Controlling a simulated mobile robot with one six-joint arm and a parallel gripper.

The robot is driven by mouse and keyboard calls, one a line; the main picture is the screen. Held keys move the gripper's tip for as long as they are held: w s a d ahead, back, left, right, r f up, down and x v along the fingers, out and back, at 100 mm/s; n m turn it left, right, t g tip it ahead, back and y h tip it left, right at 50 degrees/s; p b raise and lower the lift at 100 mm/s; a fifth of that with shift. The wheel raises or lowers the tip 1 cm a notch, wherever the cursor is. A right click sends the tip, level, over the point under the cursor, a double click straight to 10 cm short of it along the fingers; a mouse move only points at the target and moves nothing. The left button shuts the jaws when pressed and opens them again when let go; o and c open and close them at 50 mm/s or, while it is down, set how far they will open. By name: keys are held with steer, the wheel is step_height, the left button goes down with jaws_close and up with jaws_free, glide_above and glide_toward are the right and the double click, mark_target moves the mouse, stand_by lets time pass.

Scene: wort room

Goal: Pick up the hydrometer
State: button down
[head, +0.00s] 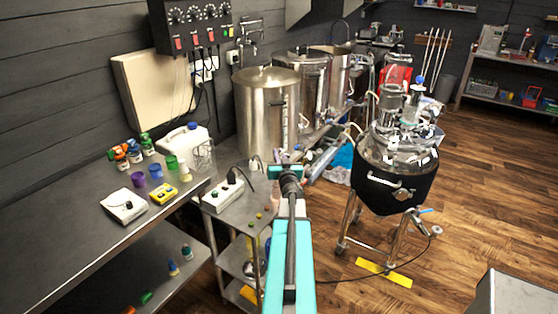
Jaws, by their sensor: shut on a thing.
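My gripper (287,173), with teal parts, shows at the end of my teal and dark arm, near the middle of the view. It is above the far end of a small steel cart, in front of the steel kettles. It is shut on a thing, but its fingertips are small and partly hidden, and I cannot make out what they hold. I cannot pick out the hydrometer with certainty anywhere in this view.
A steel bench (85,215) on the left bears a white scale (124,206), a yellow meter (163,193), cups and bottles. A white power strip (223,194) lies on the cart. A dark jacketed vessel (392,180) stands right.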

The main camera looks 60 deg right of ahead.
step_height(320, 180, up, 8)
steer(key=p, duration=0.2)
steer(key=shift+r+p, duration=0.15)
steer(key=shift+p, duration=0.25)
stand_by(0.9)
